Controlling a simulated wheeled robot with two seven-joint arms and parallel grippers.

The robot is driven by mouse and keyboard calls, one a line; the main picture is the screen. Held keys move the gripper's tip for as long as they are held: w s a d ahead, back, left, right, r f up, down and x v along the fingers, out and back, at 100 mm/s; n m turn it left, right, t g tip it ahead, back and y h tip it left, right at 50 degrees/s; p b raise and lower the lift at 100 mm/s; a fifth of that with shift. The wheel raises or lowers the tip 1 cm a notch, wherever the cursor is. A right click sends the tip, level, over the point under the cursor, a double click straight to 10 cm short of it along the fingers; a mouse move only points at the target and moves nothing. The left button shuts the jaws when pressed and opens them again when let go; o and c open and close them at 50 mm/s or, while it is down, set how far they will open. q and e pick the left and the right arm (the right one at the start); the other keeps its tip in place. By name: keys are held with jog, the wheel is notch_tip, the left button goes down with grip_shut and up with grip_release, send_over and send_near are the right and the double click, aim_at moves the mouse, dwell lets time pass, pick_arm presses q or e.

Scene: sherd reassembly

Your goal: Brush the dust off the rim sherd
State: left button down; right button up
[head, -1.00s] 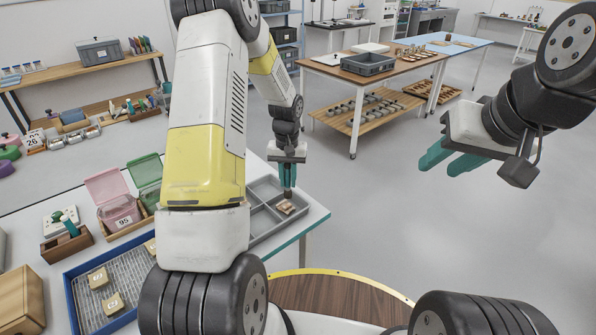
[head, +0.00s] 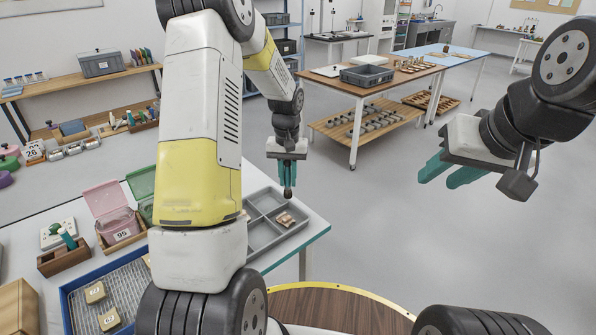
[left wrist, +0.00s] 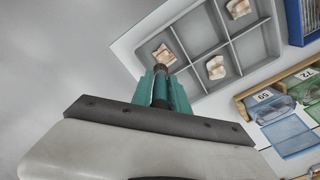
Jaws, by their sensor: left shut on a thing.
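My left gripper (head: 287,178) is shut on a dark, round-ended tool, seemingly a brush (head: 288,193), pointing down. The left wrist view shows the brush (left wrist: 160,72) between the teal fingers (left wrist: 162,90). In the head view, a tan and brown sherd (head: 286,219) lies in a grey tray compartment, just below the brush tip with a gap between them in the picture. The wrist view shows a sherd (left wrist: 163,56) beyond the tip; I cannot tell whether it is the rim sherd, nor see dust. My right gripper (head: 450,171) is open and empty, away from the table.
The grey divided tray (head: 272,238) sits near the table's right edge; two more sherds (left wrist: 215,67) (left wrist: 238,8) lie in it. A blue-rimmed tray (head: 64,300), a pink lidded box (head: 118,222) and a green box (head: 142,185) stand left. My left arm hides part of the table.

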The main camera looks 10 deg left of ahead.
aim_at(289, 198)
dwell(0.5)
pick_arm(q)
jog(key=shift+f, duration=3.05)
jog(key=shift+f, duration=1.05)
